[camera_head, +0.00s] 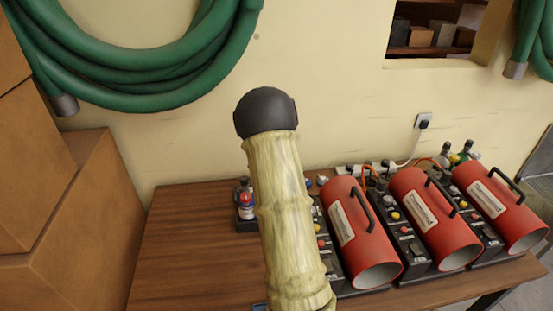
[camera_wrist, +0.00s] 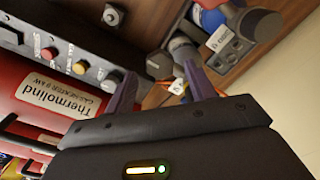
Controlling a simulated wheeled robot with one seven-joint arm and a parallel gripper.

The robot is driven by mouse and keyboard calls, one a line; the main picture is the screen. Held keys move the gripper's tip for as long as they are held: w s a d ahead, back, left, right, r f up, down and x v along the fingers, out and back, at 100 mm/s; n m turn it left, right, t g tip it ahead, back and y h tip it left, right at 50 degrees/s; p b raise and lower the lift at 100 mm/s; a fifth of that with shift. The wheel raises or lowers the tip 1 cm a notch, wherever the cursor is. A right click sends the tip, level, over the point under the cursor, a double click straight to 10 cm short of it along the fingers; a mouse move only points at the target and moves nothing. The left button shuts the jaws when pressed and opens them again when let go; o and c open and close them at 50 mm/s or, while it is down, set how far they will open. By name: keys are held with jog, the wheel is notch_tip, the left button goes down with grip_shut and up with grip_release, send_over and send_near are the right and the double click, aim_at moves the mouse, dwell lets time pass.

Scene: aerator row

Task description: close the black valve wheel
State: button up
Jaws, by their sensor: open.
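My gripper (camera_wrist: 160,82) shows in the wrist view with its two purple fingers apart and nothing between them. In the head view my forearm hides it. A dark round knob (camera_wrist: 262,25), possibly the black valve wheel, shows at the upper right of the wrist view, beyond and right of the fingertips. A dark grey rounded part (camera_wrist: 184,48) lies just past the fingertips. I cannot tell for certain which part is the valve wheel.
Three red heaters (camera_head: 362,240) stand in a row on the wooden table (camera_head: 180,245), beside black control boxes. Cardboard boxes (camera_head: 75,215) are at the left. The table's left part is clear.

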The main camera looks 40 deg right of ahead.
notch_tip(320, 180, up, 16)
jog(key=b, duration=0.2)
jog(key=shift+f+b, duration=0.2)
jog(key=shift+b, duration=0.15)
jog(key=shift+r, duration=0.1)
notch_tip(320, 180, up, 6)
jog(key=p, duration=0.6)
jog(key=shift+s+a, duration=0.1)
jog(key=s+b, duration=0.1)
jog(key=s+a+b, duration=0.1)
jog(key=s, duration=0.1)
jog(key=s+a+b, duration=0.1)
jog(key=s, duration=0.1)
jog(key=shift+s+a, duration=0.15)
jog(key=shift+a, duration=0.05)
dwell(0.4)
